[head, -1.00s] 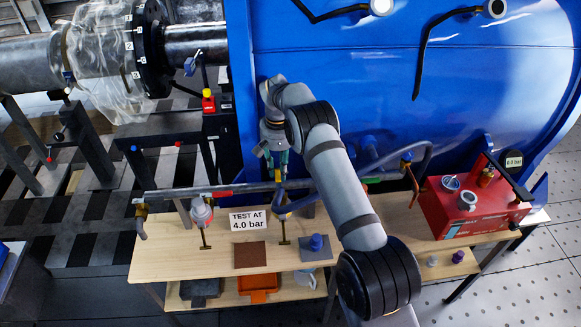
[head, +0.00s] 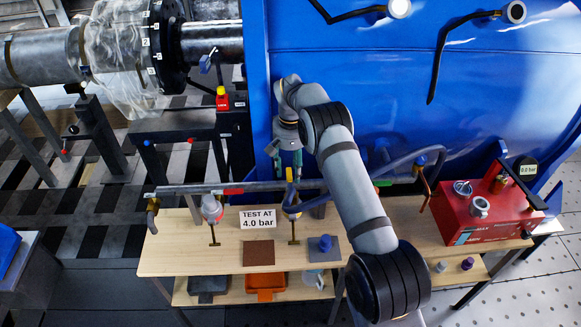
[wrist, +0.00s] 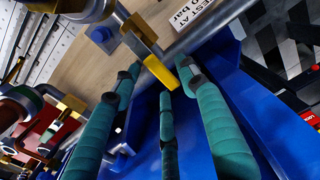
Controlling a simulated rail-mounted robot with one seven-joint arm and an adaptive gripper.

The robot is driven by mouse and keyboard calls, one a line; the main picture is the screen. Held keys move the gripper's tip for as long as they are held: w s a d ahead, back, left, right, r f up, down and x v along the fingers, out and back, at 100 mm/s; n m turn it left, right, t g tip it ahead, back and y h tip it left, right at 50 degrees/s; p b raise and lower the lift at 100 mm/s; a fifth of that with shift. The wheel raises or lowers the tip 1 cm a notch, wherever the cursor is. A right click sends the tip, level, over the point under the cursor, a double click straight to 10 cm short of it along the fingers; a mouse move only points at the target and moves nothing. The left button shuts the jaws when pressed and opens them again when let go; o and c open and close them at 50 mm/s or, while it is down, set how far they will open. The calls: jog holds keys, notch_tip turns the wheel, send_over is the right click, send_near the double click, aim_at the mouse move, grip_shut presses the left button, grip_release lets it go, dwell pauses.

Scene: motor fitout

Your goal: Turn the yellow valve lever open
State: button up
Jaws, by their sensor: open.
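The yellow valve lever (wrist: 161,74) shows in the wrist view, sticking out from the brass valve (wrist: 138,38) on the grey pipe. My gripper (wrist: 164,86) has teal fingers that are spread apart and open. The tip of the lever lies between the fingertips in that picture; I cannot tell whether any finger touches it. In the head view my gripper (head: 288,160) points down just above the pipe, and a small yellow bit of the lever (head: 289,174) shows below the fingers. Nothing is held.
The pipe (head: 240,187) runs along the wooden bench (head: 190,258), with a "TEST AT 4.0 bar" sign (head: 258,218) below it. A large blue motor housing (head: 400,90) stands close behind my arm. A red pump box (head: 478,220) sits at the right; its display reads 0.0 bar.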

aim_at(291, 174)
notch_tip(291, 174, up, 12)
dwell(0.5)
dwell(0.4)
notch_tip(291, 174, down, 12)
jog(key=shift+r, duration=0.1)
jog(key=shift+d, duration=0.1)
dwell(0.3)
